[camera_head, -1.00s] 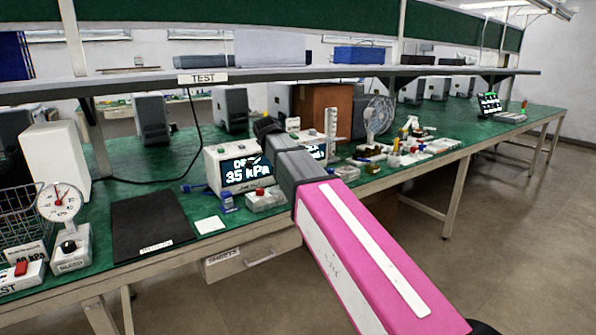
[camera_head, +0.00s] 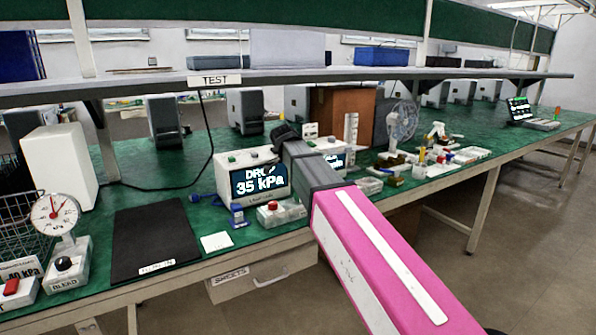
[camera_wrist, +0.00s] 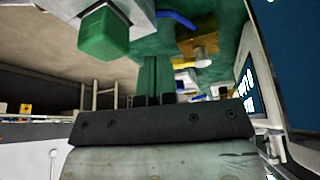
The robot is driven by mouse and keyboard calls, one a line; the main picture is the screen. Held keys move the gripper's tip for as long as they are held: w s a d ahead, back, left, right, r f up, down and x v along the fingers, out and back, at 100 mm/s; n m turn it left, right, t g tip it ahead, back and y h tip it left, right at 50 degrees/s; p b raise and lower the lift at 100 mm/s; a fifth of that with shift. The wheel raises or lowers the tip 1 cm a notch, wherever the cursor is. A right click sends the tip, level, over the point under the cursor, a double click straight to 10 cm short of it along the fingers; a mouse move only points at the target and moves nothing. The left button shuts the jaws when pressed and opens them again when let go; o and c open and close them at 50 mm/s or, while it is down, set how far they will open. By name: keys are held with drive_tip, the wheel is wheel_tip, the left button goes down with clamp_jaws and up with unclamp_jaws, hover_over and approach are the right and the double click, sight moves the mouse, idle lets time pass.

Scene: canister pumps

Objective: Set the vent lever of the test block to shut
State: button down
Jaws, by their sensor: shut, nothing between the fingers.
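I cannot pick out the vent lever for certain. The white display box (camera_head: 258,180) reads 35 kPa on the bench in the head view. A low grey block with a red knob (camera_head: 280,212) stands in front of it, beside a small blue object (camera_head: 237,215). My gripper (camera_head: 284,134) reaches over the bench behind and right of the display box, its fingertips hard to make out there. In the wrist view, my gripper's fingers (camera_wrist: 152,82) are together and empty. A green block-like part (camera_wrist: 104,35) on a pale body is close, up and left of them.
A dial gauge (camera_head: 55,214) stands on a block labelled BLEED at the left, beside a block with a red button (camera_head: 12,288). A black mat (camera_head: 154,240) and a white card (camera_head: 217,241) lie on the green bench. A shelf (camera_head: 330,77) labelled TEST runs above.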

drive_tip(key=x, duration=0.3)
drive_tip(key=shift+s+f, duration=0.1)
drive_tip(key=shift+w+d, duration=0.25)
drive_tip(key=shift+d, duration=0.35)
drive_tip(key=shift+w+d, duration=0.2)
drive_tip(key=shift+d, duration=0.35)
drive_tip(key=shift+w+d, duration=0.25)
drive_tip(key=shift+d, duration=0.45)
drive_tip(key=shift+s+d+n+t, duration=0.1)
drive_tip(key=shift+d+n+t, duration=0.3)
drive_tip(key=shift+n, duration=0.4)
drive_tip(key=d+n+y, duration=0.1)
drive_tip(key=n, duration=0.2)
drive_tip(key=shift+d+t, duration=0.4)
drive_tip(key=n, duration=0.1)
drive_tip(key=d+n, duration=0.1)
drive_tip(key=n, duration=0.1)
drive_tip(key=shift+w+d+t+y, duration=0.25)
drive_tip(key=shift+w+t+y, duration=0.05)
drive_tip(key=shift+w+y, duration=0.1)
drive_tip(key=shift+w+d, duration=0.25)
drive_tip(key=shift+d, duration=0.1)
drive_tip(key=shift+w, duration=0.1)
